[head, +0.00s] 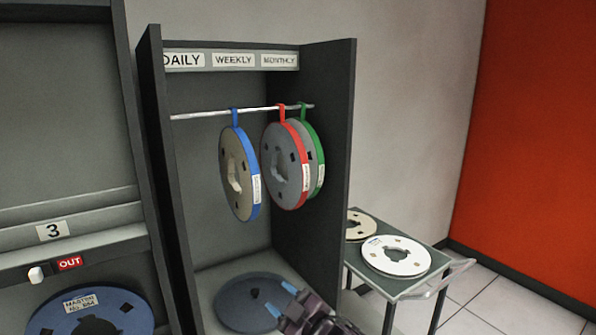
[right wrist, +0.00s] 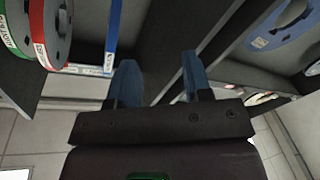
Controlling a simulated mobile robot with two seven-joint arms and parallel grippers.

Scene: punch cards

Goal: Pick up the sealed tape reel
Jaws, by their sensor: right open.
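Three tape reels hang by coloured straps from a rod in the cabinet: a blue-banded reel (head: 235,173), a red-banded reel (head: 284,165) and a green-banded reel (head: 316,150) partly hidden behind it. Each rim carries a white label; I cannot tell which reel is the sealed one. My right gripper (head: 281,300) is open and empty, low in front of the cabinet, below the hanging reels. In the right wrist view its fingers (right wrist: 158,78) stand apart with nothing between them, and the red-banded reel (right wrist: 43,30) shows at upper left. My left gripper is out of view.
A dark blue reel (head: 248,303) lies on the cabinet floor by my gripper. Cabinet side walls (head: 325,170) bound the space. A cart (head: 415,290) at right holds a white reel (head: 396,256) and a tan reel (head: 360,225). A blue reel (head: 90,315) sits in unit 3.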

